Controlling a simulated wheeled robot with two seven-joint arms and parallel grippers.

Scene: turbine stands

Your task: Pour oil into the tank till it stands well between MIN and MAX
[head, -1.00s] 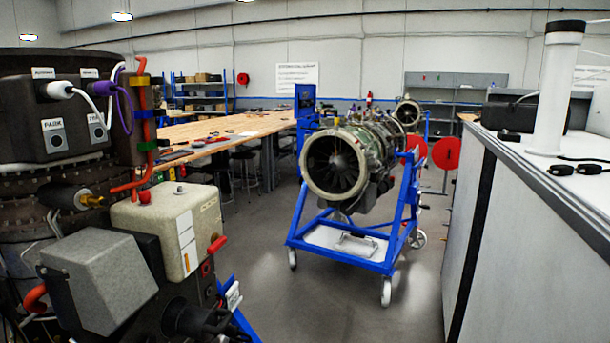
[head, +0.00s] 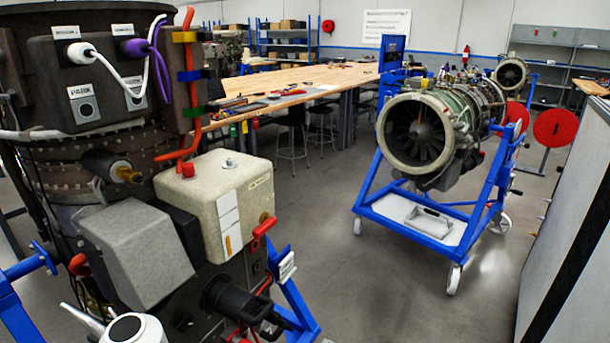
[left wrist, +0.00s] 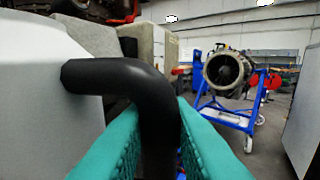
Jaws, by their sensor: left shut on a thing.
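The tank (head: 215,205) is a cream box on the front of the near engine at the left, with a small grey fitting on top. Its front carries a white strip and an orange-marked strip; I cannot read MIN and MAX or the oil level. A white can (head: 135,329) with a thin spout (head: 86,319) shows at the bottom left edge, below the tank, mostly cut off. In the left wrist view my left gripper's teal fingers (left wrist: 160,135) are shut on the black handle (left wrist: 125,78) of the can, whose pale body (left wrist: 45,85) is at the left. My right gripper is not in view.
A grey box (head: 140,255) and a black fitting (head: 235,300) jut from the near engine around the tank. A blue stand (head: 420,225) with another engine (head: 420,135) is at the right. The floor between is clear. A long wooden table (head: 290,85) stands behind.

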